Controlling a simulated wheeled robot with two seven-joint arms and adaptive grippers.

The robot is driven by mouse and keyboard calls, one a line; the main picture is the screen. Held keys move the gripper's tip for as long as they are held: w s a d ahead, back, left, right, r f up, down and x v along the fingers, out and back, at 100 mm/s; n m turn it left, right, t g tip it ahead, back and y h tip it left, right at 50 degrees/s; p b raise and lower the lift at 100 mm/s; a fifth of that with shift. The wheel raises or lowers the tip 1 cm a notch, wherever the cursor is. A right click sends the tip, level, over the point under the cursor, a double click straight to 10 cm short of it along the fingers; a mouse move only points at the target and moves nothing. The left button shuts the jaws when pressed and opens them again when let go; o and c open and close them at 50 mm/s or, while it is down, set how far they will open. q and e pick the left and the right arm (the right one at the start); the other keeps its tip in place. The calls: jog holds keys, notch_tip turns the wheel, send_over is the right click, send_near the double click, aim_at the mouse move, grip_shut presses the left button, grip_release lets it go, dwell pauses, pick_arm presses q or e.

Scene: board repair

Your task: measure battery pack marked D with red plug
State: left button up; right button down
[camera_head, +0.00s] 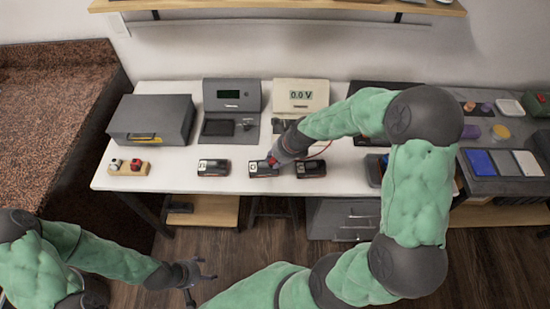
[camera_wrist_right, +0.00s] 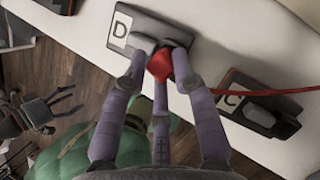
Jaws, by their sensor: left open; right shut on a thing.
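The battery pack marked D (camera_wrist_right: 122,28) lies on the white table; it also shows in the head view (camera_head: 258,171) as the middle of three packs. My right gripper (camera_wrist_right: 163,62) is shut on the red plug (camera_wrist_right: 160,66) and holds it at the edge of pack D. Whether the plug is seated in the pack I cannot tell. A red cable (camera_wrist_right: 255,90) runs from the plug. The voltage meter (camera_head: 301,96) at the back reads 0.0 V. My left gripper (camera_head: 196,279) is open and empty, low in front of the table.
Pack C (camera_wrist_right: 258,112) lies right of pack D; another pack (camera_head: 213,168) lies to the left. A grey case (camera_head: 150,119), a wooden block with two plugs (camera_head: 128,168) and a dark device (camera_head: 231,96) stand on the table. Bare table (camera_head: 180,175) lies left of the packs.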

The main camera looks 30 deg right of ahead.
jog(key=shift+f, duration=0.35)
dwell(0.4)
jog(key=c, duration=0.6)
grip_release()
jog(key=shift+c, duration=0.2)
jog(key=shift+r, duration=0.15)
jog(key=shift+r+p, duration=0.25)
jog(key=shift+p, duration=0.2)
jog(key=shift+r+p, duration=1.2)
jog(key=shift+p, duration=0.55)
jog(key=shift+r+p, duration=2.95)
jog(key=shift+p, duration=0.9)
